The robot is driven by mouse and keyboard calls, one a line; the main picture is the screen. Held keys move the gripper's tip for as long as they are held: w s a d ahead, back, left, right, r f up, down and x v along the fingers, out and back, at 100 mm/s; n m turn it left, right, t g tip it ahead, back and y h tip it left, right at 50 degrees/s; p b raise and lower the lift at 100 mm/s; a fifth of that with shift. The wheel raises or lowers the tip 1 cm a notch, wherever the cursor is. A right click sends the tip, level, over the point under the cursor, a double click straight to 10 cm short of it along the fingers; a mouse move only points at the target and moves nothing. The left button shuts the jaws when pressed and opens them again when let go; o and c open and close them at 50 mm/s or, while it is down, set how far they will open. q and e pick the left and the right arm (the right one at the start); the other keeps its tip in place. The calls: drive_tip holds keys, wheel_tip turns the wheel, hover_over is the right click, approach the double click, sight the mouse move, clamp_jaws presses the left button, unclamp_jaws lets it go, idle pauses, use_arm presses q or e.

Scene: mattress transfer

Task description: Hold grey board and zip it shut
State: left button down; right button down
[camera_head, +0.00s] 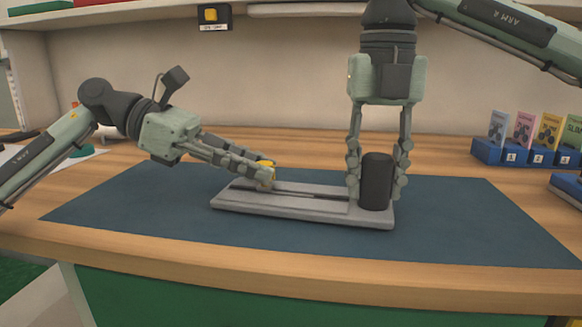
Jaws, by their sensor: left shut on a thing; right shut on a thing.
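The grey board (300,207) lies flat on a dark blue mat. A dark slot or strip runs along its top; I cannot tell whether this is the zip. My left gripper (266,175) reaches in from the left, its fingertips low over the board's left half. A black cylinder (377,181) stands upright at the board's right end. My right gripper (378,186) points straight down with its fingers on either side of the cylinder and is shut on it.
The blue mat (470,215) is clear around the board on a wooden table (300,268). Blue holders (512,155) with several coloured cards stand at the back right. White paper (60,170) lies at the left. A shelf with a yellow-buttoned box (213,16) hangs behind.

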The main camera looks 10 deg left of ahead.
use_arm(q)
drive_tip(key=a, duration=0.4)
drive_tip(key=shift+w+a+f, duration=0.1)
drive_tip(key=shift+w+a, duration=0.15)
drive_tip(key=shift+a, duration=0.15)
use_arm(e)
drive_tip(key=shift+d, duration=0.1)
use_arm(q)
drive_tip(key=c, duration=1.3)
unclamp_jaws()
drive_tip(key=v, duration=1.2)
use_arm(e)
drive_tip(key=c, duration=1)
unclamp_jaws()
drive_tip(key=shift+o, duration=0.2)
drive_tip(key=shift+r, duration=0.1)
